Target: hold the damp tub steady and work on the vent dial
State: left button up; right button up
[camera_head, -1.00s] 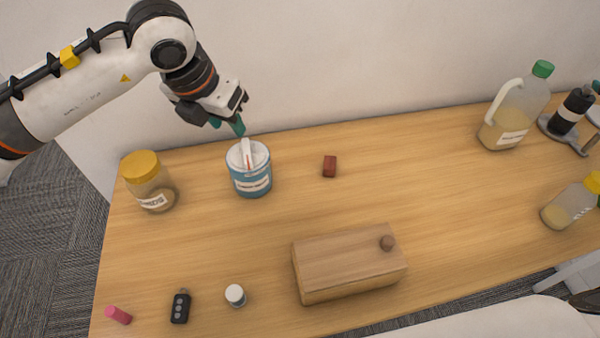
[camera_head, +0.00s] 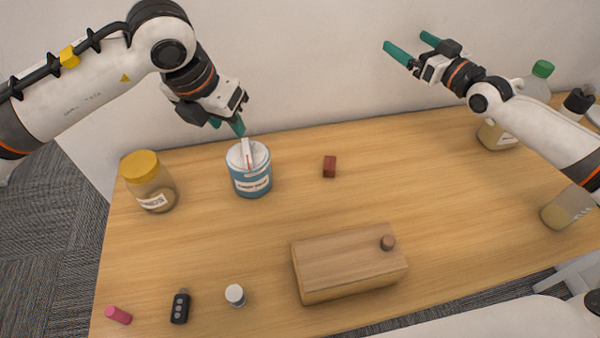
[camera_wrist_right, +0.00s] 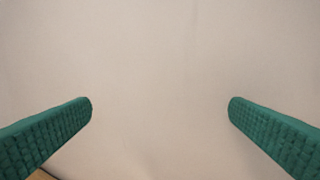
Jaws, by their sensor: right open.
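The damp tub (camera_head: 251,184) is blue with a white lid and a label. It stands upright at the back left of the table. A raised white bar with a red mark on its lid (camera_head: 247,155) looks like the vent dial. My left gripper (camera_head: 228,126) is above the tub's back edge, green fingers pointing down. One fingertip is close to the bar's far end; I cannot tell whether they touch or how far the jaws are apart. My right gripper (camera_head: 408,46) is open and empty, raised in front of the wall. Its fingers frame only bare wall in the right wrist view (camera_wrist_right: 160,110).
A yellow-lidded jar (camera_head: 151,186) stands left of the tub. A small red block (camera_head: 330,167) lies to its right. A wooden box (camera_head: 345,265), white-capped bottle (camera_head: 235,295), black remote (camera_head: 180,307) and pink cylinder (camera_head: 118,315) are in front. My right arm partly covers bottles at right.

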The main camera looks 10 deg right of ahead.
jog(key=s+a+f+n+g+y, duration=0.25)
jog(key=a+f, duration=0.25)
jog(key=a, duration=0.4)
jog(key=s+a+f+n+g+y, duration=0.2)
jog(key=s+a+f+g, duration=0.15)
jog(key=a+f, duration=0.35)
jog(key=n+g+y, duration=0.2)
jog(key=n+g, duration=0.1)
send_near(251, 170)
jog(key=shift+h, duration=0.25)
jog(key=w+f, duration=0.1)
jog(key=f, duration=0.1)
jog(key=w+d+f, duration=0.1)
jog(key=w, duration=0.1)
jog(key=shift+f, duration=0.4)
jog(key=x, duration=1.2)
jog(key=shift+s, duration=0.1)
jog(key=shift+c, duration=0.3)
